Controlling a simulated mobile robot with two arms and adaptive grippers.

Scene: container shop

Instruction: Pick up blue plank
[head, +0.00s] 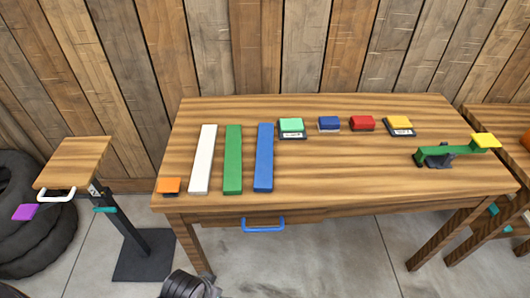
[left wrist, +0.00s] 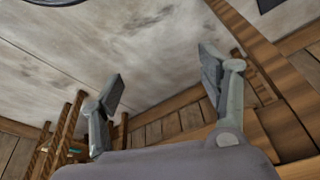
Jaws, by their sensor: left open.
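The blue plank (head: 264,157) lies flat on the wooden table (head: 340,170), long side running front to back. It is the rightmost of three planks, with a green plank (head: 232,158) and a white plank (head: 202,158) to its left. My left gripper (left wrist: 160,85) shows in the left wrist view with its two fingers spread apart and nothing between them. Behind the fingers are concrete floor and wooden furniture; the blue plank is not in that view. In the head view a dark part of my arm shows at the bottom edge, below the table. My right gripper is not in view.
Small green, blue, red and yellow blocks (head: 400,125) stand along the table's back. An orange block (head: 171,186) sits by the white plank. A green lever (head: 450,152) stands at the right. A blue drawer handle (head: 263,226) projects in front. The table's middle is clear.

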